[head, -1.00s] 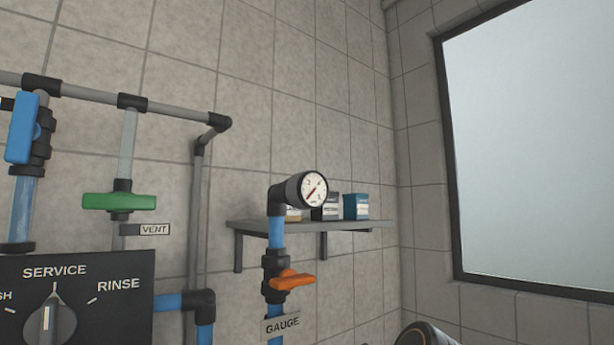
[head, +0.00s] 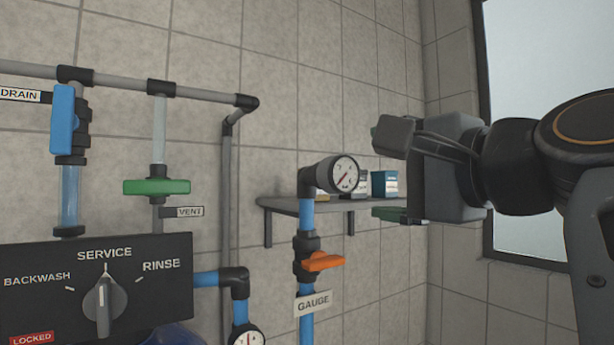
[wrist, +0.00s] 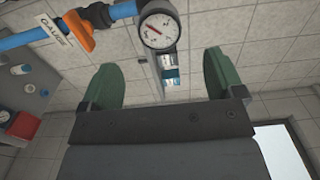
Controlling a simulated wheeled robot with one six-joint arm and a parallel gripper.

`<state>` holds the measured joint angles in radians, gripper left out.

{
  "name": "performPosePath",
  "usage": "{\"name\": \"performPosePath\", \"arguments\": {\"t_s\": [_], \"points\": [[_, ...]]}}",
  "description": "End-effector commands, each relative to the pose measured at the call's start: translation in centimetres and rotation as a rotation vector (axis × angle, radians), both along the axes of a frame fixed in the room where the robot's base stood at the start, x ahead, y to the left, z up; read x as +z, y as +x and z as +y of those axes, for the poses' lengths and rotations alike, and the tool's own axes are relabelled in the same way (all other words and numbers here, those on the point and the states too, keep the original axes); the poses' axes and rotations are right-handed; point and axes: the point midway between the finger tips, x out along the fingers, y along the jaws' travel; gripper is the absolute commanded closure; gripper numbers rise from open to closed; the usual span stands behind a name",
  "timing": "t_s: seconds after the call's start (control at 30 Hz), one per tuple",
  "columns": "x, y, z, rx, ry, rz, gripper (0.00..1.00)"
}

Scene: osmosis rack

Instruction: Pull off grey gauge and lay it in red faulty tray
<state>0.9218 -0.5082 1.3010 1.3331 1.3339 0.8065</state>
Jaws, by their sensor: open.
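The gauge (head: 344,175) has a white dial, a red needle and a dark grey body. It sits on a dark elbow atop the blue pipe marked GAUGE, above an orange-handled valve (head: 321,262). My gripper (head: 392,174) is to the right of the gauge, apart from it, open and empty. In the wrist view, the gauge (wrist: 159,28) shows at the top, beyond the gap between my two green fingers (wrist: 161,78). I cannot make out the red faulty tray for certain; a red object (wrist: 20,127) shows at the wrist view's left edge.
A wall shelf (head: 280,205) with small boxes (head: 385,184) stands behind the gauge. A black selector panel (head: 60,295), a green vent valve (head: 157,187) and grey pipes are to the left. A second gauge (head: 246,338) sits low. A window is at right.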

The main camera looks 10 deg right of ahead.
Motion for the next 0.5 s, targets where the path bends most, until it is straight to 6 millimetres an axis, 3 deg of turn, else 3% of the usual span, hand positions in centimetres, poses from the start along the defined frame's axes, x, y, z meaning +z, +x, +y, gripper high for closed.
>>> {"name": "performPosePath", "arguments": {"t_s": [0.27, 0.5], "points": [[0.0, 0.2, 0.0, 0.001, 0.000, 0.002, 0.12], [0.0, 1.7, 0.6, 0.007, 0.004, 0.004, 0.12]]}}
